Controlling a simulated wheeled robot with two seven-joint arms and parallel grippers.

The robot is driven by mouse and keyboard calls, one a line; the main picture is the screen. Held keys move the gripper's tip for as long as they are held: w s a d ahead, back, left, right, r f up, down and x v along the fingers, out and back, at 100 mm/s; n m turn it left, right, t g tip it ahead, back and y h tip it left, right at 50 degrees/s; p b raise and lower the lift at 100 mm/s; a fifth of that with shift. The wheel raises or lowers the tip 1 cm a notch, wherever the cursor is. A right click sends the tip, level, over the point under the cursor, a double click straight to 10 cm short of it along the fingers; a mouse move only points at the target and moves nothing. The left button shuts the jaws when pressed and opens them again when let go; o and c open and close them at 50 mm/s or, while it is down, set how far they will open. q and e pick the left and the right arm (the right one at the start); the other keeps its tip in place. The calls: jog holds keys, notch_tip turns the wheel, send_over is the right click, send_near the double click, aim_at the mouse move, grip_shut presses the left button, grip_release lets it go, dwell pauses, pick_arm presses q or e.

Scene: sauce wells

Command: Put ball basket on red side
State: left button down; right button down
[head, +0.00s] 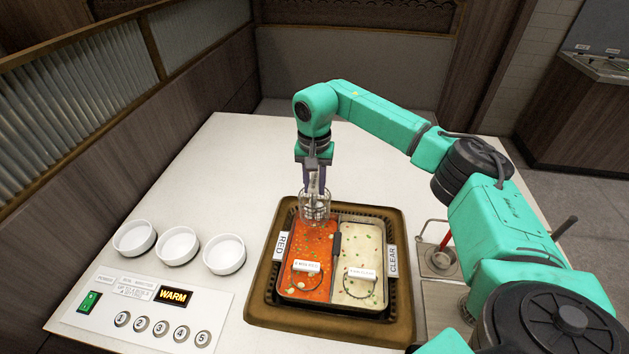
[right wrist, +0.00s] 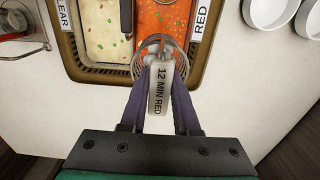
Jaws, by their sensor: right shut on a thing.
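My right gripper (head: 315,184) points down and is shut on the ball basket (head: 314,209), a small wire basket with pale balls. The basket is at the far end of the red side (head: 318,240) of the divided pot, overlapping its far rim in the head view; I cannot tell if it touches the broth. My left gripper is not in view.
The pale clear side (head: 362,245) lies right of a dark divider. White-tagged wire rings sit in both sides (head: 306,268) (head: 360,274). A brown frame (head: 262,305) surrounds the pot. White bowls (head: 177,245) and a control panel reading "WARM" (head: 173,296) are at left. The table behind is clear.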

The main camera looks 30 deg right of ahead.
notch_tip(320, 180, down, 8)
jog(key=b, duration=0.5)
notch_tip(320, 180, down, 8)
jog(key=b, duration=0.5)
jog(key=shift+f+b, duration=0.25)
jog(key=shift+b, duration=0.1)
jog(key=shift+f, duration=0.3)
grip_release()
dwell(0.5)
jog(key=shift+r, duration=0.1)
